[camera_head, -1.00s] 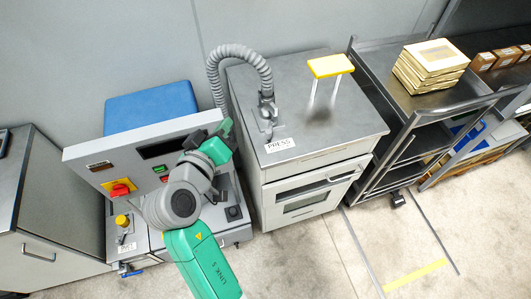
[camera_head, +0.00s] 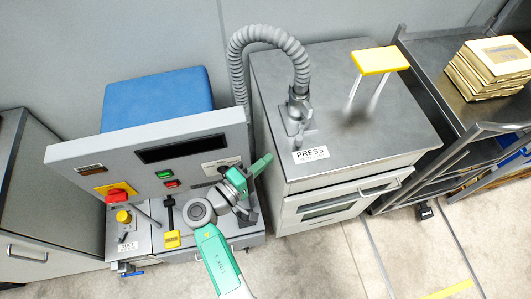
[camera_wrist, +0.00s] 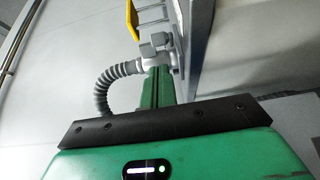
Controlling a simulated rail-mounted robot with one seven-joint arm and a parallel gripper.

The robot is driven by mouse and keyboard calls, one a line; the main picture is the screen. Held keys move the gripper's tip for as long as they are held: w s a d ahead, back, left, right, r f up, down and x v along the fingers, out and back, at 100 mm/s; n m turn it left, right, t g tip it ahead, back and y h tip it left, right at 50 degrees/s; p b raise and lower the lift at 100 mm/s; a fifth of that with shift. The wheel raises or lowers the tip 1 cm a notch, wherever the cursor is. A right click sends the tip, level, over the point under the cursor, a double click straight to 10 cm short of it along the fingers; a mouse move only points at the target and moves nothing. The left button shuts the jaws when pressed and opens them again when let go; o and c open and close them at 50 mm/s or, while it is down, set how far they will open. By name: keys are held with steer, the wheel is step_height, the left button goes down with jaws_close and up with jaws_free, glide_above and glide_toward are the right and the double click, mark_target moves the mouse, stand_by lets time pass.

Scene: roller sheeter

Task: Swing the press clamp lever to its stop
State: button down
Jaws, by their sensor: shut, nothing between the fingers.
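The press (camera_head: 385,105) is a grey-topped cabinet with a PRESS label. A yellow bar on two pale rods (camera_head: 380,62) stands upright from its top and looks like the clamp lever; part of it shows at the top of the wrist view (camera_wrist: 132,18). A grey fitting with a ribbed hose (camera_head: 297,105) stands on the press's left side. My gripper (camera_head: 264,162) is green and shut, with nothing in it. It is in front of the press's left edge, apart from the yellow bar. In the wrist view its fingers (camera_wrist: 156,88) point towards the hose fitting (camera_wrist: 158,50).
A control panel (camera_head: 185,150) with a red knob and buttons stands left of the press, close to my arm. A blue box (camera_head: 160,98) is behind it. A metal cart (camera_head: 450,105) with stacked boards (camera_head: 490,70) stands right of the press.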

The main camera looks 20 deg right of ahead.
mark_target(300, 143)
steer(key=x, duration=0.7)
steer(key=shift+w+d+r, duration=0.1)
steer(key=shift+d, duration=0.05)
steer(key=shift+s+d, duration=0.95)
steer(key=shift+s, duration=0.05)
steer(key=shift+a, duration=0.15)
steer(key=s+v, duration=0.1)
steer(key=v, duration=0.8)
steer(key=shift+s+p, duration=0.3)
steer(key=shift+p, duration=0.1)
